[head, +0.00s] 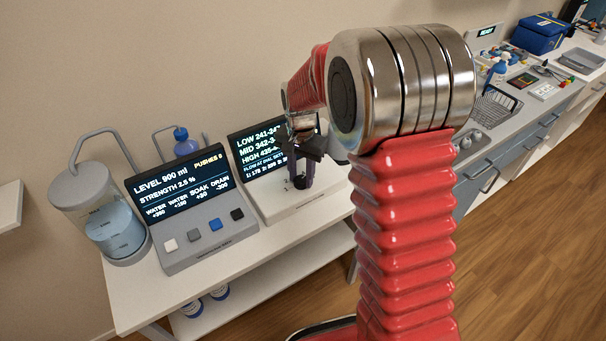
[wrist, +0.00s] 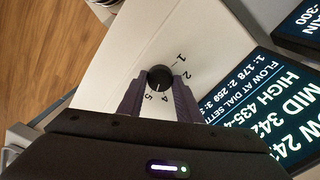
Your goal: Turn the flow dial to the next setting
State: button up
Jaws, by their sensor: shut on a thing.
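The flow dial is a small round black knob (wrist: 160,77) on a white panel (wrist: 110,60), with the numbers 1, 2, 4 and 5 showing around it in the wrist view. The number 3 is not visible. I cannot read the dial's pointer for certain. My gripper (wrist: 159,82) is shut on the knob, one finger on each side. In the head view my gripper (head: 299,181) reaches down to the panel and mostly hides the dial. The dark screen (head: 258,150) behind lists LOW, MID and HIGH ranges and flow at dial settings; my arm partly covers it.
Left of the dial unit stands a grey console (head: 211,236) with a LEVEL 900 ml screen and several buttons. A clear water tank (head: 105,222) stands farther left. A wire basket (head: 493,108) and other items sit on the counter at the right.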

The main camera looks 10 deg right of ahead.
aim_at(301, 178)
jog(key=shift+w+a+r+m, duration=0.15)
jog(key=shift+w+m, duration=0.1)
jog(key=shift+m, duration=0.75)
jog(key=o, duration=1)
jog(key=shift+s, duration=0.1)
jog(key=shift+o, duration=0.2)
notch_tip(301, 178, up, 14)
jog(key=shift+f, duration=0.25)
